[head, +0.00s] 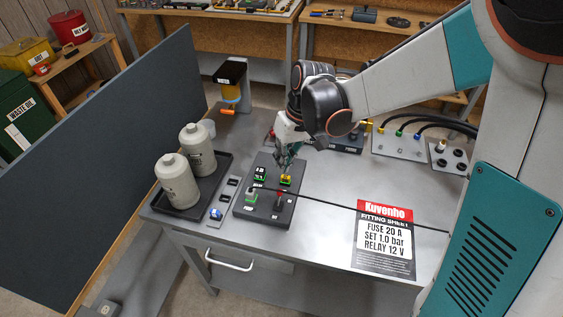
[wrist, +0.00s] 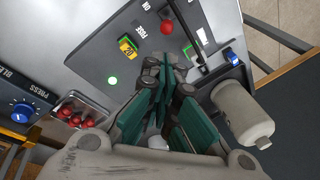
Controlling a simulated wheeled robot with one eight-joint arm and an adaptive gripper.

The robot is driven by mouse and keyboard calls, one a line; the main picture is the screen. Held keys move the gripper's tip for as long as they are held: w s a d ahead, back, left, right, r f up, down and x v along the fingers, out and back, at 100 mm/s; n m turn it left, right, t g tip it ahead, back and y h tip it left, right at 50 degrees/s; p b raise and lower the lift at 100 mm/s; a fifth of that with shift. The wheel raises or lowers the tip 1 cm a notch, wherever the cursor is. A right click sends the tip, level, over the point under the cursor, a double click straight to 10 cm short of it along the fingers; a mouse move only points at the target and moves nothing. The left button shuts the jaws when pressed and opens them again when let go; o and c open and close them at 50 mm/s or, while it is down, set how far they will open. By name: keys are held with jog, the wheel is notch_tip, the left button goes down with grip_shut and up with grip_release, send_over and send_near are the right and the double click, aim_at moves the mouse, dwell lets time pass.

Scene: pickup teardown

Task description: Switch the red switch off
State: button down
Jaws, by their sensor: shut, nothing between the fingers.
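The red switch (head: 279,198) stands on a dark panel (head: 262,213) on the grey bench. It has a round red knob (wrist: 166,27) at the top of the wrist view. My gripper (head: 287,167) is shut and empty over the far part of the panel, beyond the red switch. In the wrist view, my closed fingertips (wrist: 167,62) are apart in the picture from the red knob. A yellow part (head: 286,180) and a lit green lamp (wrist: 112,81) are also on the panel.
A tray (head: 185,211) with two grey bottles and a narrow strip (head: 221,207) with a blue knob lie further left. A fitting sheet (head: 385,240) lies right.

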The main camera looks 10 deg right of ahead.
aim_at(279, 198)
jog(key=b+x, duration=0.1)
jog(key=x, duration=0.6)
jog(key=shift+a+f+b, duration=0.1)
jog(key=shift+f+b, duration=0.15)
jog(key=shift+b, duration=0.1)
jog(key=shift+w, duration=0.1)
